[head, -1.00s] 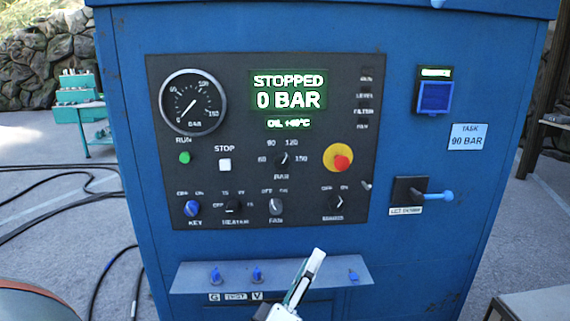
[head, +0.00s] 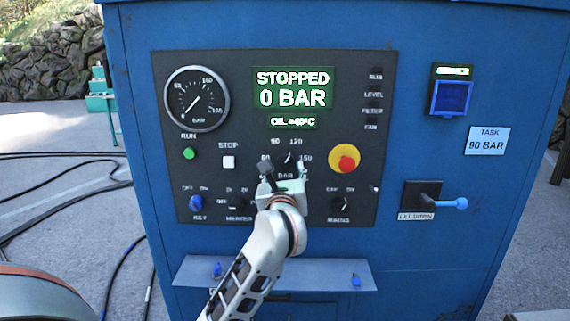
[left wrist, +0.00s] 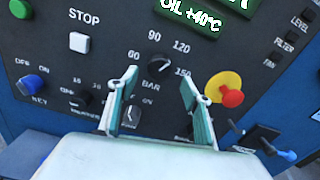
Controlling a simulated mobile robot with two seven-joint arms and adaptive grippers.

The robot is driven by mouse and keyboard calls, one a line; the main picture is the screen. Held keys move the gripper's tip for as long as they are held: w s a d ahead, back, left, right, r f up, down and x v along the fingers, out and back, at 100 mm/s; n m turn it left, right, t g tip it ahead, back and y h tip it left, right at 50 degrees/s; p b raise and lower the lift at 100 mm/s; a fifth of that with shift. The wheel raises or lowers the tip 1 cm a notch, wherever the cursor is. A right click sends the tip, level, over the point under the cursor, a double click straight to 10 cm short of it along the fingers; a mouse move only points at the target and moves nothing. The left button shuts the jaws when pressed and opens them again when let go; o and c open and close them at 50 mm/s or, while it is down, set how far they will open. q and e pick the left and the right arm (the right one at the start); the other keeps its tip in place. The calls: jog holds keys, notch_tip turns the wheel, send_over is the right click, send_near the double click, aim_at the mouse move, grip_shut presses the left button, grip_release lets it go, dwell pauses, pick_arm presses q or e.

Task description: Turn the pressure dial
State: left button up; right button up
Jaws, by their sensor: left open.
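The pressure dial is a small black knob (head: 287,159) on the dark control panel (head: 230,60), with 60, 90, 120 and 150 printed around it and BAR below. In the left wrist view the dial (left wrist: 160,62) shows clearly; its exact setting is hard to read. My left gripper (head: 284,171) is open and empty, just in front of and below the dial. In the left wrist view its two fingers (left wrist: 160,82) stand apart, tips below the dial on either side; contact cannot be told. The display (head: 292,88) reads STOPPED, 0 BAR. My right gripper is not in view.
A red and yellow stop button (head: 346,158) sits close right of the dial. A white stop button (head: 229,162) and a green run button (head: 189,153) are at left. Lower knobs are partly hidden by my arm. A label (head: 487,141) reads TASK 90 BAR.

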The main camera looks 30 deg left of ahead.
aim_at(285, 162)
pick_arm(q)
jog(key=shift+x, duration=2.75)
jog(key=c, duration=1.1)
